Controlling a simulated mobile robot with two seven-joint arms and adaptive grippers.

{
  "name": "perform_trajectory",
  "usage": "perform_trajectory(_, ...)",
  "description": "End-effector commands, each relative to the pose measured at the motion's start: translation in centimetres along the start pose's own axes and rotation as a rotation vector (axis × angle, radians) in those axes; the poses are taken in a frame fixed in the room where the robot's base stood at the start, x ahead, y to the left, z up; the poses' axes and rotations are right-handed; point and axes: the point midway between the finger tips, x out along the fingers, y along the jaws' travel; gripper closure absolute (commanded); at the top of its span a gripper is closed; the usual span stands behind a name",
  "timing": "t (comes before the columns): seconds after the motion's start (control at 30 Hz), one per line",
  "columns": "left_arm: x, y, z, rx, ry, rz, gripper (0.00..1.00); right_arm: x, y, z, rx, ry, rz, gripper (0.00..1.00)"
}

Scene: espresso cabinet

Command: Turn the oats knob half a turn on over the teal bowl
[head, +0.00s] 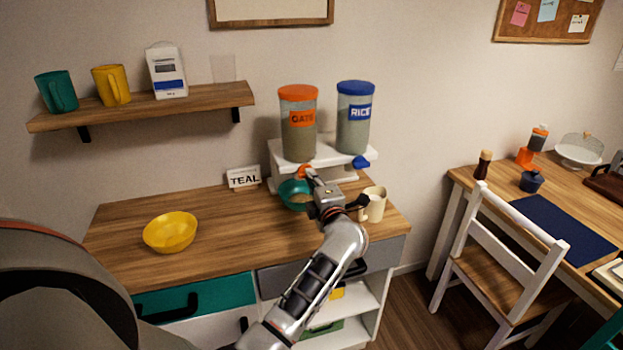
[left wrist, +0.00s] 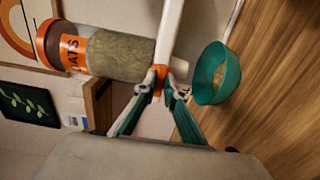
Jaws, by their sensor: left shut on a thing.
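The oats dispenser (head: 298,135) with an orange lid stands on a white stand (head: 327,153); it also shows in the left wrist view (left wrist: 120,55). Its orange knob (head: 304,171) is at the front below the canister. My left gripper (head: 309,176) is shut on this knob, and the left wrist view shows both fingertips (left wrist: 160,84) against its sides. The teal bowl (head: 286,193) stands under the dispenser, partly hidden by my gripper. In the left wrist view, the bowl (left wrist: 231,75) has something tan inside. My right gripper is not in view.
The rice dispenser (head: 353,120) with a blue knob (head: 361,162) stands right of the oats. A cream mug (head: 374,204) is close to the right of my gripper. A yellow bowl (head: 170,232) and a TEAL sign (head: 243,178) stand left. The counter between them is clear.

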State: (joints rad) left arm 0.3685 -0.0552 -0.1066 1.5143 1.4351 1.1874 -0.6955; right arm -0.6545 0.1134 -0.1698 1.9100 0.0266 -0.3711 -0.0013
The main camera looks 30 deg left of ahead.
Motion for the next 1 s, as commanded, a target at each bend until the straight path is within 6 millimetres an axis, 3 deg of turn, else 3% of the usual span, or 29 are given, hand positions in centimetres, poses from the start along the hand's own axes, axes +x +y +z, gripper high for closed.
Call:
perform_trajectory(0.37,-0.1,-0.2,0.0,0.003,-0.001,-0.004,1.00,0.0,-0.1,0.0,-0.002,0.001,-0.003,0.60)
perform_trajectory(0.4,-0.1,-0.2,0.0,0.003,-0.001,-0.004,0.82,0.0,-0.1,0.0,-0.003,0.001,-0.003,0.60)
perform_trajectory(0.43,-0.1,-0.2,0.0,0.003,-0.001,-0.003,0.74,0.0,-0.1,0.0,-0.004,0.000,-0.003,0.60)
perform_trajectory(0.47,-0.1,-0.2,0.0,0.003,-0.001,-0.003,0.73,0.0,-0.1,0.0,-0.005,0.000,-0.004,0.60)
perform_trajectory(0.8,-0.2,-0.1,0.0,0.002,-0.001,-0.001,0.73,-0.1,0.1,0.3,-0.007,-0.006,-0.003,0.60)
perform_trajectory(1.0,-2.5,-0.2,0.1,-0.001,-0.002,-0.004,0.73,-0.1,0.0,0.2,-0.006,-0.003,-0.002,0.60)
